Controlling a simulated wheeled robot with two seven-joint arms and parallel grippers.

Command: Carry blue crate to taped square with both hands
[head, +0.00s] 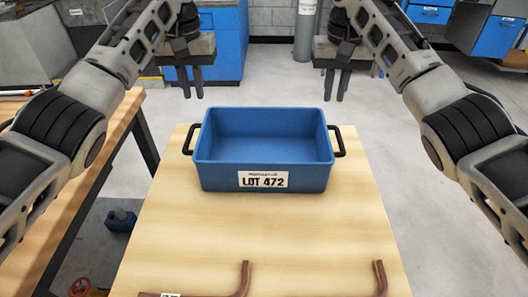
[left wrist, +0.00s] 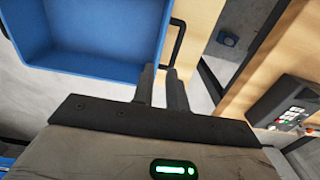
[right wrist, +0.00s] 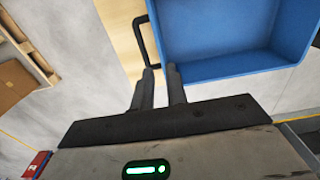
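The blue crate (head: 262,178) sits upright and empty on a light wooden table, with a "LOT 472" label on its front. It has a black handle on each side, the left handle (head: 188,140) and the right handle (head: 339,141). My left gripper (head: 191,90) is open and empty, above and behind the left handle; the left wrist view shows that handle (left wrist: 178,42) just beyond its fingers. My right gripper (head: 335,90) is open and empty, above and behind the right handle; the right wrist view shows that handle (right wrist: 140,40) just beyond its fingers. I see no taped square.
The wooden tabletop (head: 250,235) is clear in front of the crate. Bent copper tubes (head: 243,280) lie at its near edge, one at the right (head: 380,278). A second workbench (head: 95,165) stands at the left. Blue cabinets (head: 222,45) stand behind.

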